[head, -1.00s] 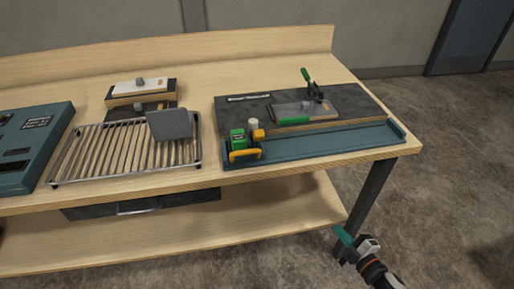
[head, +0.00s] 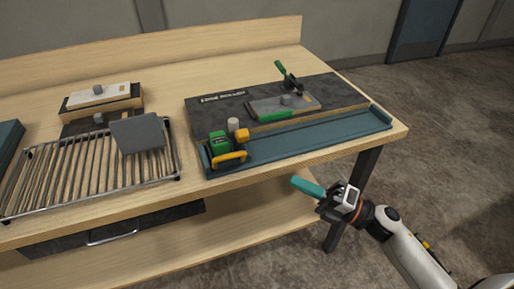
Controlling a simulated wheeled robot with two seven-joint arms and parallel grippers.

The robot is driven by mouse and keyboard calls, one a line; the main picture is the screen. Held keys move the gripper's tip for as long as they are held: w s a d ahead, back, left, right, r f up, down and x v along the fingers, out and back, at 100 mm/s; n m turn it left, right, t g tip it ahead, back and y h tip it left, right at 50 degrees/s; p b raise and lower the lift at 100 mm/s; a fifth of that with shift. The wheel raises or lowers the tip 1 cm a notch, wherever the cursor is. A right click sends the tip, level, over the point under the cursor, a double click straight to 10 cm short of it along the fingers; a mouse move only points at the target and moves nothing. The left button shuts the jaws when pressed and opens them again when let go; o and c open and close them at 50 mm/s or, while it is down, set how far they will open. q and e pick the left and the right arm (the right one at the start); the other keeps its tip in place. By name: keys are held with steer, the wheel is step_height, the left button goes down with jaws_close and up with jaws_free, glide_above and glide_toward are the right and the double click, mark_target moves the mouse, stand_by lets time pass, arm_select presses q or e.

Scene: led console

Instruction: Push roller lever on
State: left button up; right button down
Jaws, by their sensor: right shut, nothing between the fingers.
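A dark board (head: 215,107) with a white label, too small to read surely, lies on the right part of the workbench. A lever with a green handle (head: 281,68) stands tilted up at its back edge. A green block (head: 219,144) with a yellow handle (head: 231,157) and a pale round knob sits at the left end of a blue rail tray (head: 310,143). I cannot tell which part is the roller lever. My right gripper (head: 298,182), with teal fingers, is shut and empty in front of the bench, apart from these things. My left gripper is out of view.
A wire rack (head: 70,178) with a grey plate (head: 137,133) on it stands left of the board. A wooden block device (head: 103,96) is behind it. A blue case (head: 8,143) is at the far left. A drawer (head: 115,230) hangs below the bench top (head: 190,200).

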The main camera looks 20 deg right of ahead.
mark_target(241, 141)
steer(key=shift+w+d+r+p+x, duration=0.15)
steer(key=shift+w+d+p+x, duration=0.35)
steer(key=shift+x, duration=1.55)
steer(key=shift+w+d+r+p+x, duration=0.15)
steer(key=shift+p+x, duration=0.65)
steer(key=shift+x, duration=1.25)
steer(key=shift+w+d+r+p+x, duration=0.1)
steer(key=shift+w+d+p+x, duration=0.4)
steer(key=shift+x, duration=1.6)
steer(key=shift+s+a, duration=0.15)
steer(key=shift+s, duration=0.05)
